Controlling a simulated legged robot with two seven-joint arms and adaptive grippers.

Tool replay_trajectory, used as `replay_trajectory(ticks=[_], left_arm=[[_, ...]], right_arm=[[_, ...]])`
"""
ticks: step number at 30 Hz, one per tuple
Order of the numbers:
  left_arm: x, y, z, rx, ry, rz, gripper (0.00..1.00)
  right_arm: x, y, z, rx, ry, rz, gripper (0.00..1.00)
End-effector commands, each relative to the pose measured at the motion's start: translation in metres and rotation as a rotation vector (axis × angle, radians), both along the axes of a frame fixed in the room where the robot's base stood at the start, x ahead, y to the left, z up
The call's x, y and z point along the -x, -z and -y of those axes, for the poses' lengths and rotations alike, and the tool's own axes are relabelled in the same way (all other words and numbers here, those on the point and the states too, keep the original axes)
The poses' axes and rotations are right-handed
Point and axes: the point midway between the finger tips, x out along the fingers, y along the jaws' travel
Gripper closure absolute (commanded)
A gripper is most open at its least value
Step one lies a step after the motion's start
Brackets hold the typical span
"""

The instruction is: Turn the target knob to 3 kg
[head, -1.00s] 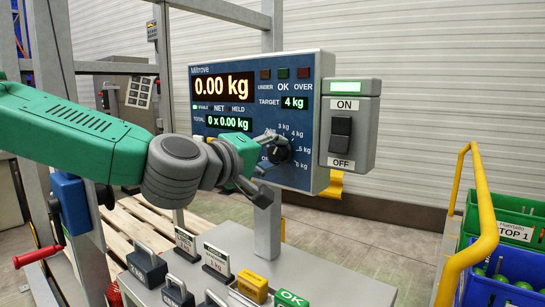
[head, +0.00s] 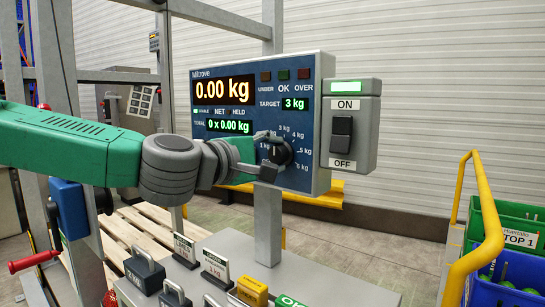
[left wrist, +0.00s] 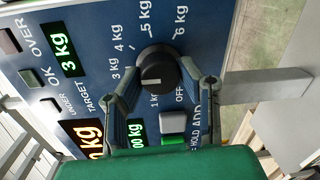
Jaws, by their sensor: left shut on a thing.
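The black target knob (head: 279,152) is on the lower right of the blue Miltrove panel (head: 300,185), inside a ring of kg labels. The TARGET display (head: 295,104) reads 3 kg. My left gripper (head: 268,156) is shut on the knob. In the left wrist view, the fingers of the left gripper (left wrist: 162,88) flank the knob (left wrist: 158,72) on both sides, and a short white mark shows on its face. The target display (left wrist: 66,54) also reads 3 kg there. My right gripper is not in view.
An ON/OFF switch box (head: 350,125) is mounted right beside the panel.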

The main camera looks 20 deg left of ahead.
Motion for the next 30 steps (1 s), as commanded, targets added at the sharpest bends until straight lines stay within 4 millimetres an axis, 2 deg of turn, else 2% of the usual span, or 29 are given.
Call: replay_trajectory(ticks=[9, 10, 11, 12, 23, 26, 30], left_arm=[[-0.003, 0.000, -0.004, 0.003, -0.011, -0.001, 0.96], [-0.003, 0.000, -0.004, 0.003, -0.011, -0.001, 0.64], [-0.003, 0.000, -0.004, 0.003, -0.011, -0.001, 0.54], [-0.003, 0.000, -0.003, 0.002, -0.010, -0.001, 0.47], [0.006, -0.002, -0.003, 0.001, -0.004, 0.003, 0.47], [0.016, -0.003, -0.007, 0.002, -0.004, 0.003, 0.47], [0.042, -0.005, -0.019, 0.004, -0.003, 0.003, 0.47]], right_arm=[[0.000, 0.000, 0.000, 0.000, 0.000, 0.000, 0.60], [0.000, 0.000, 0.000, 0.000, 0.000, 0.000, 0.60], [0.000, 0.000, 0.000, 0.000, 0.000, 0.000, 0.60], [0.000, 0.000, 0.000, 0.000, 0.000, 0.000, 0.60], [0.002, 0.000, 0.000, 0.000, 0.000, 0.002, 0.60], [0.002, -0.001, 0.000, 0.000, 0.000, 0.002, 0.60], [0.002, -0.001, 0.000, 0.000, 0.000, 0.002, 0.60]])
